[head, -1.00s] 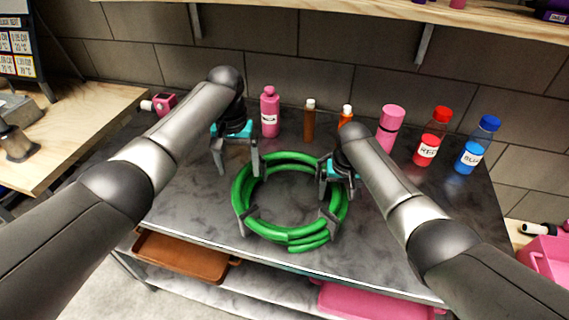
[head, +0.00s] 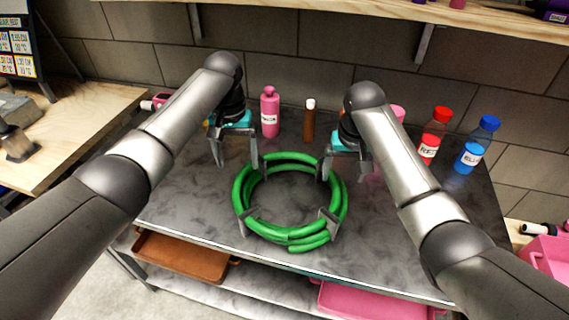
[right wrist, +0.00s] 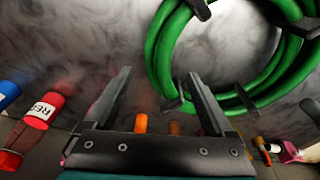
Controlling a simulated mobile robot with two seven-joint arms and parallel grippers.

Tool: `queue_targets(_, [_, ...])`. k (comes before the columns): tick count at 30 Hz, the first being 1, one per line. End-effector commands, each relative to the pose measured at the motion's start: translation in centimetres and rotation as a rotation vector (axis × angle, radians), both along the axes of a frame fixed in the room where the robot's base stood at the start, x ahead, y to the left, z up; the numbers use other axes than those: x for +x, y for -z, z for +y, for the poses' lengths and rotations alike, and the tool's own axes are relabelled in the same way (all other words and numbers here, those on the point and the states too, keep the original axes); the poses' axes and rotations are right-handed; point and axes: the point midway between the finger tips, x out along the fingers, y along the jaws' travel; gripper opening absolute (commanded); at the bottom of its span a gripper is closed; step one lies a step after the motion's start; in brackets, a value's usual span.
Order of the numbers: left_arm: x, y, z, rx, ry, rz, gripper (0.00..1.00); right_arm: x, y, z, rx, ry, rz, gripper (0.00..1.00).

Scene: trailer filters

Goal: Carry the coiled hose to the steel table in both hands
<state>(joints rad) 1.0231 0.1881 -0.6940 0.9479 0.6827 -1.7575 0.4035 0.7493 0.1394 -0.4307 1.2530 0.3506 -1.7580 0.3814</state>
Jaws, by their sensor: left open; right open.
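The green coiled hose (head: 243,205) lies on the steel table (head: 190,205), bound by dark grey clips. It also shows in the right wrist view (right wrist: 160,60). My left gripper (head: 236,168) is open and empty, above the table just left of the coil's far left side. My right gripper (head: 347,178) is open and empty, above the coil's far right side. In the right wrist view the right gripper's two fingers (right wrist: 155,82) are spread apart, with the coil beyond and to the right of them. Neither gripper is holding the hose.
Behind the coil stand a pink bottle (head: 269,115), a brown bottle (head: 310,122), a red bottle (head: 432,138) and a blue bottle (head: 475,148). A brown tray (head: 180,255) and a pink tray (head: 370,303) sit below the tabletop. A wooden bench (head: 80,125) is at left.

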Motion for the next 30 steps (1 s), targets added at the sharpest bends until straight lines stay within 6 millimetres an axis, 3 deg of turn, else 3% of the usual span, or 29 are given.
queue_targets(6, [0.0, 0.0, 0.0, 0.0, 0.0, 0.0, 0.88, -0.3, -2.3, 0.0, 0.001, 0.0, 0.0, 0.88])
queue_targets(19, [0.0, -0.1, 0.0, 0.0, 0.0, 0.0, 0.88, -0.4, -2.7, 0.0, 0.0, 0.0, 0.001, 0.88])
queue_targets(30, [0.0, -2.1, -0.1, 0.0, 0.0, -0.001, 0.88, -0.4, -5.4, 0.0, 0.0, 0.0, 0.001, 0.88])
